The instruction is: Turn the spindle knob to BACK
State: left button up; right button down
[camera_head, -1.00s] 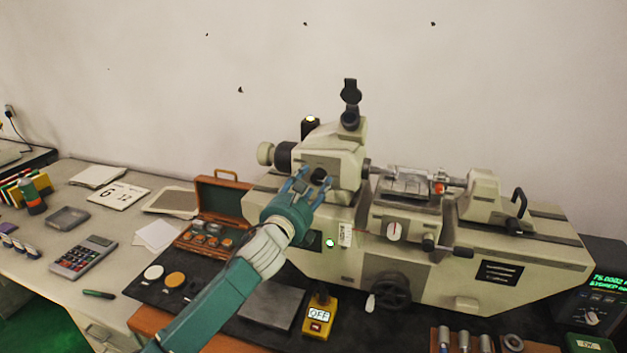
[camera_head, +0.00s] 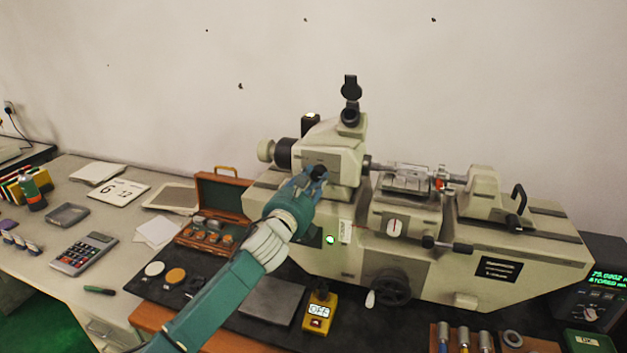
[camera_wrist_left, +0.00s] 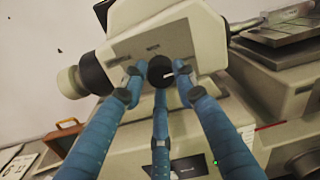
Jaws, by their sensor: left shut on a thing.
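The spindle knob (camera_wrist_left: 160,71) is a small black round knob with a white pointer line, on the front of the machine's cream headstock (camera_head: 338,158). In the left wrist view the line points to the right. My left gripper (camera_head: 316,174) is at the knob, and its blue fingers close around it, as the left wrist view also shows (camera_wrist_left: 160,80). In the head view the fingers hide most of the knob. Small labels sit on the headstock above the knob; they are too small to read surely. My right gripper is not in view.
The cream measuring machine (camera_head: 420,270) stands on a dark mat. A yellow box marked OFF (camera_head: 319,312) lies in front of it. A wooden case with rings (camera_head: 215,195) is left of the machine. A display (camera_head: 600,290) stands at the right.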

pick_arm(q)
jog(key=shift+r, duration=0.15)
jog(key=n, duration=0.4)
jog(key=n+b, duration=0.1)
jog(key=n, duration=0.3)
jog(key=shift+n, duration=0.3)
jog(key=n+b, duration=0.1)
jog(key=n, duration=0.4)
jog(key=shift+n, duration=0.3)
jog(key=shift+a+n+y+b, duration=0.1)
jog(key=shift+n+y+b, duration=0.2)
jog(key=shift+n, duration=1.6)
jog(key=o, duration=1.1)
jog(key=shift+a, duration=0.1)
jog(key=shift+a+f, duration=0.1)
jog(key=shift+f, duration=0.15)
